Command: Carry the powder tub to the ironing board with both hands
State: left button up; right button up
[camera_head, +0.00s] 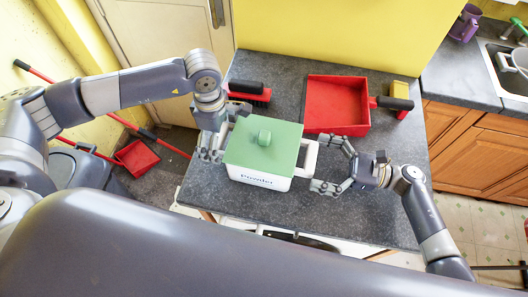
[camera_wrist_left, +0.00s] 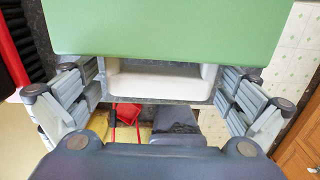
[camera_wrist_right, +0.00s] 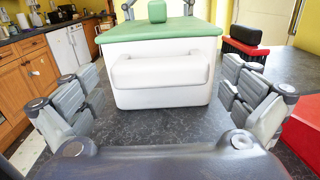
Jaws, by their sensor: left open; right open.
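The powder tub (camera_head: 262,150) is a white box with a green lid and knob, upright on the dark grey counter. It has a white handle on each side. My left gripper (camera_head: 212,150) is open at the tub's left side; in the left wrist view its fingers stand on both sides of the white handle (camera_wrist_left: 155,82), apart from it. My right gripper (camera_head: 328,165) is open at the tub's right side; in the right wrist view the right handle (camera_wrist_right: 162,70) lies ahead between its spread fingers, not gripped. I do not see the ironing board for certain.
A red dustpan (camera_head: 335,105) lies behind the tub to the right, and a red and black brush (camera_head: 250,92) behind it to the left. The counter's front edge is close to the tub. A sink (camera_head: 508,70) is at the far right.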

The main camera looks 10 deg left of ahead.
pick_arm(q)
jog(key=shift+f, duration=0.8)
pick_arm(e)
jog(key=shift+a, duration=0.75)
pick_arm(q)
jog(key=shift+c, duration=0.2)
pick_arm(e)
jog(key=shift+c, duration=0.2)
pick_arm(q)
jog(key=shift+d, duration=0.1)
jog(key=c, duration=1.7)
pick_arm(e)
jog(key=c, duration=1.7)
pick_arm(q)
jog(key=shift+r, duration=0.1)
pick_arm(e)
jog(key=shift+r, duration=0.1)
